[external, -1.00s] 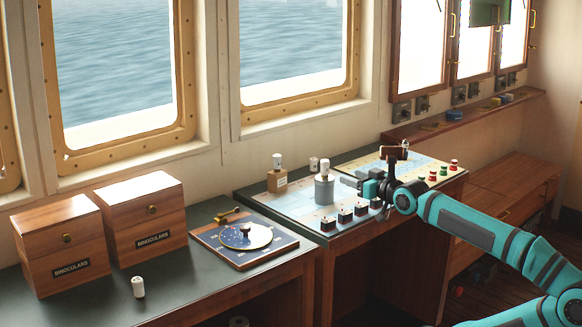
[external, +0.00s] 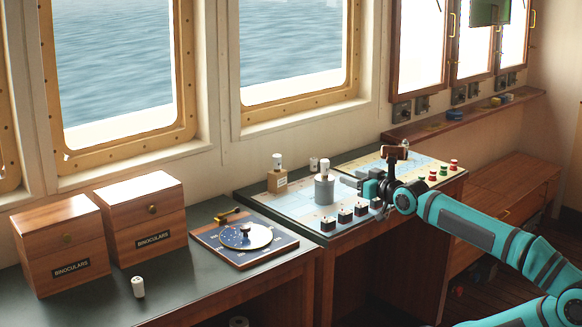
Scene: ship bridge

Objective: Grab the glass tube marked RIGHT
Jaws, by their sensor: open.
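A small white-topped tube (external: 324,164) stands in a grey cylindrical holder (external: 325,190) on the chart table. Another pale tube (external: 277,161) stands in a wooden block (external: 277,181) to its left. A third small pale piece (external: 314,164) shows just behind the grey holder. A loose white tube (external: 138,287) stands upright on the dark left counter. Any marking on these is too small to read, so I cannot tell which says RIGHT. My gripper (external: 353,184) is open and empty, just right of the grey holder, pointing left towards it.
Several dark blocks (external: 345,215) line the chart table's front edge. Red and green pieces (external: 444,171) stand at its right. A round dial board (external: 245,236) and two binocular boxes (external: 145,220) occupy the left counter. The chart's left part is mostly clear.

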